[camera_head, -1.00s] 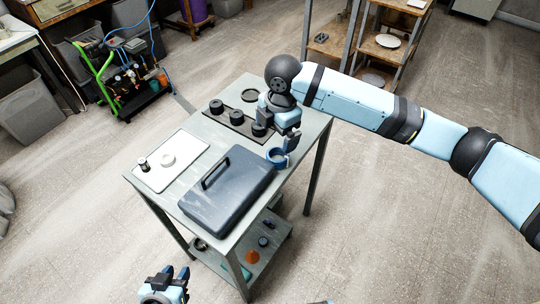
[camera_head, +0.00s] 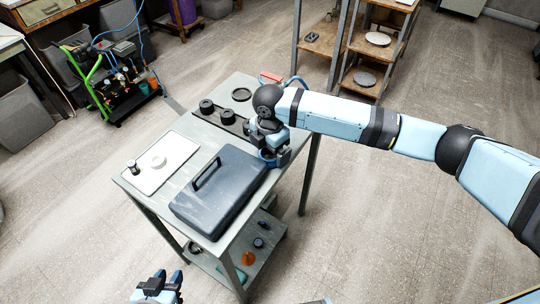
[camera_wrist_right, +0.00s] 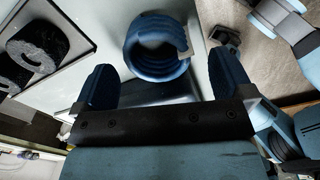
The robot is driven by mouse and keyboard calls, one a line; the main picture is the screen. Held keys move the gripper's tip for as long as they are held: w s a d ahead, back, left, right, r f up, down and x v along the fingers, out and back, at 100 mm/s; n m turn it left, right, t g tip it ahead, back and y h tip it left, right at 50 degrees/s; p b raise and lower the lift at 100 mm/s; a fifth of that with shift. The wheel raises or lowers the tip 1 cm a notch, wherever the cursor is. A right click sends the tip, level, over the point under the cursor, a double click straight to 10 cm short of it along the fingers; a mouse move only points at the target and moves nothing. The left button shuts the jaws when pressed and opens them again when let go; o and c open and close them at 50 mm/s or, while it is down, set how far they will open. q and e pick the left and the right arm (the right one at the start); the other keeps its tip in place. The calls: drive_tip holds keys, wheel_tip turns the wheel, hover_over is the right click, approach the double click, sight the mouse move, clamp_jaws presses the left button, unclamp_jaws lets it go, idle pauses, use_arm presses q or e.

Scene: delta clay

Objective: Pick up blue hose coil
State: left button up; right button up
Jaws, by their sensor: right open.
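The blue hose coil (camera_wrist_right: 152,66) is a ring of several stacked blue loops, seen from above in the right wrist view. In the head view the coil (camera_head: 266,158) sits on the grey table beside the dark case, partly hidden by my right gripper (camera_head: 273,152). In the right wrist view my right gripper (camera_wrist_right: 163,70) is open. Its two dark blue fingers are on either side of the coil's near part, with gaps visible. I cannot tell how far above the coil they are. My left gripper (camera_head: 162,284) is open and empty at the bottom edge, away from the table.
The dark case (camera_head: 222,196) with a handle takes up the table's near right. A white tray (camera_head: 180,150) lies at left. A dark strip with black rings (camera_head: 206,106) lies behind. A lower shelf (camera_head: 215,266) holds small items. A wooden rack stands at the back.

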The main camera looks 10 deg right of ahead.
sight(269, 156)
wheel_tip(269, 156, down, 3)
drive_tip(key=shift+w+f, duration=0.15)
drive_tip(key=shift+f, duration=0.05)
drive_tip(key=c, duration=1)
